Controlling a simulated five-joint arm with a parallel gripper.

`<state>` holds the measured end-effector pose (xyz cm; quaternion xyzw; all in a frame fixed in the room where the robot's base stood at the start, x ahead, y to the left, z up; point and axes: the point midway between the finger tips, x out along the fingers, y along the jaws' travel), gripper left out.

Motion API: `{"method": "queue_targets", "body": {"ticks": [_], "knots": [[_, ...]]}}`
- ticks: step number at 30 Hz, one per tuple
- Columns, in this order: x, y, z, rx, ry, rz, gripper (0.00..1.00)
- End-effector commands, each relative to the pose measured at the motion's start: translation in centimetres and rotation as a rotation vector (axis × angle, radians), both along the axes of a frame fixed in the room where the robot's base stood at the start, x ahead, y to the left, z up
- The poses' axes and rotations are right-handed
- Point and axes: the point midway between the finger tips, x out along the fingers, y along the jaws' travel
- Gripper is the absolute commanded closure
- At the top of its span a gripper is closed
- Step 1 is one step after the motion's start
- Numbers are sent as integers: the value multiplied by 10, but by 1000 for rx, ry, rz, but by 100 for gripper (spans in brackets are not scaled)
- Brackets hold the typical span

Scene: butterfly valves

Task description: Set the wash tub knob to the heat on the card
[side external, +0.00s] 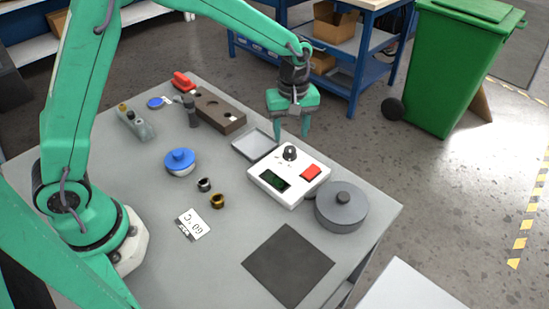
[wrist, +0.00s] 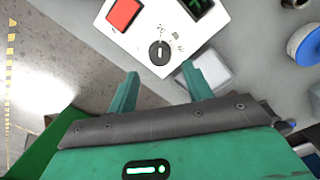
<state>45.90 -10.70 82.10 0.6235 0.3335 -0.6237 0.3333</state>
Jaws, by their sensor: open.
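A white control box (side external: 273,180) has a black round knob (side external: 290,153), a dark green-lit display (side external: 275,181) and a red button (side external: 310,172). In the wrist view the knob (wrist: 159,53) carries a white pointer mark, with small printed marks beside it that are too small to read surely. A white card (side external: 193,224) lies on the table, upside down to the side camera, and appears to read 60°C. My gripper (side external: 291,128) is open and empty, above and behind the knob. In the wrist view the knob lies just beyond and between the fingertips (wrist: 161,74), apart from them.
A grey lidded pot (side external: 341,208) stands right of the box, and a shallow grey tray (side external: 254,145) lies left of it. A blue-topped jar (side external: 180,162), two small rings and a brown block (side external: 220,112) stand farther left. A dark mat (side external: 288,266) lies in front.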

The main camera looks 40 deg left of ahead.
Motion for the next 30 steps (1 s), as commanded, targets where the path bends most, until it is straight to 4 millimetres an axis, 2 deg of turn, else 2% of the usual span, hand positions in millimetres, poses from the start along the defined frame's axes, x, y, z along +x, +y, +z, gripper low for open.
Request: {"method": "queue_targets", "body": {"ticks": [6,12,24,26,30], "knots": [[-1,0,-28,1,3,0,50],[0,0,-47,0,1,0,50],[0,0,-53,-1,-1,0,50],[0,0,-53,-1,-1,0,59],[0,0,-53,0,0,0,87]]}}
